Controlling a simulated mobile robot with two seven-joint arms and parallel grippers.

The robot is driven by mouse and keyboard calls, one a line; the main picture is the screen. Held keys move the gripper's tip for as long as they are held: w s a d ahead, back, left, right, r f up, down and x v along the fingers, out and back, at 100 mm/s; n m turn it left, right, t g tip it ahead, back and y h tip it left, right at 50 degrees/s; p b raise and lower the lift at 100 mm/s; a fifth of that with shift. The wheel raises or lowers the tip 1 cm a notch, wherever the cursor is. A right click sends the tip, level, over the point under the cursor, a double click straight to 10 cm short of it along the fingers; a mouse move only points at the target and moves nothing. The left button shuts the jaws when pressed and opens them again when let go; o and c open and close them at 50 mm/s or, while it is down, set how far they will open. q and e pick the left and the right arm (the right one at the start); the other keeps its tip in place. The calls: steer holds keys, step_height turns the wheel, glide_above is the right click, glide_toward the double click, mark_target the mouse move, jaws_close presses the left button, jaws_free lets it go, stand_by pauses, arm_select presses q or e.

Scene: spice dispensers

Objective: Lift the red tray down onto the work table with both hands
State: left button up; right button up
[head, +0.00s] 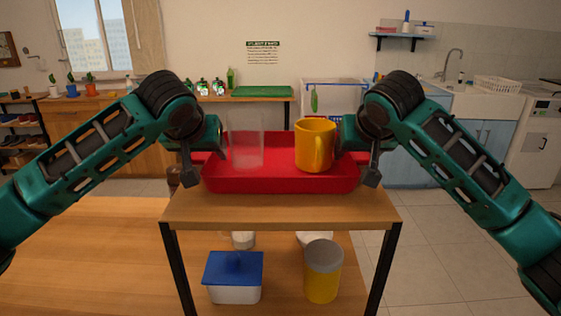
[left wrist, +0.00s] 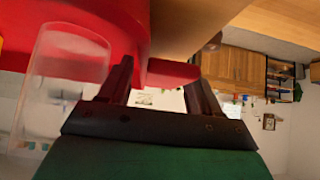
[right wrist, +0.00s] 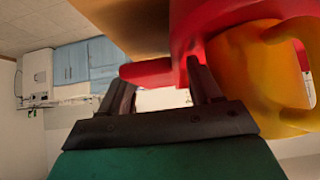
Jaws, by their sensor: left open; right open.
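The red tray (head: 285,183) rests on the top of a small wooden-topped stand, with a clear glass (head: 247,142) and a yellow mug (head: 315,145) upright in it. My left gripper (head: 193,178) is at the tray's left end, open. In the left wrist view a red handle (left wrist: 172,74) lies between its fingers (left wrist: 160,85). My right gripper (head: 367,175) is at the tray's right end, open. In the right wrist view another red handle (right wrist: 147,73) lies between its fingers (right wrist: 160,85). Whether the fingers touch the handles I cannot tell.
The stand (head: 280,211) has dark legs. Below it show a white box with a blue lid (head: 233,277) and a yellow canister with a grey lid (head: 323,270). A wooden table surface (head: 90,255) lies at the lower left, largely clear. A sink counter (head: 490,105) stands at the back right.

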arm_select(q)
steer(key=c, duration=1)
arm_select(e)
steer(key=c, duration=1)
arm_select(q)
steer(key=shift+r, duration=0.15)
arm_select(e)
steer(key=shift+r, duration=0.1)
arm_select(q)
steer(key=shift+r, duration=0.1)
arm_select(e)
steer(key=shift+a+r, duration=0.1)
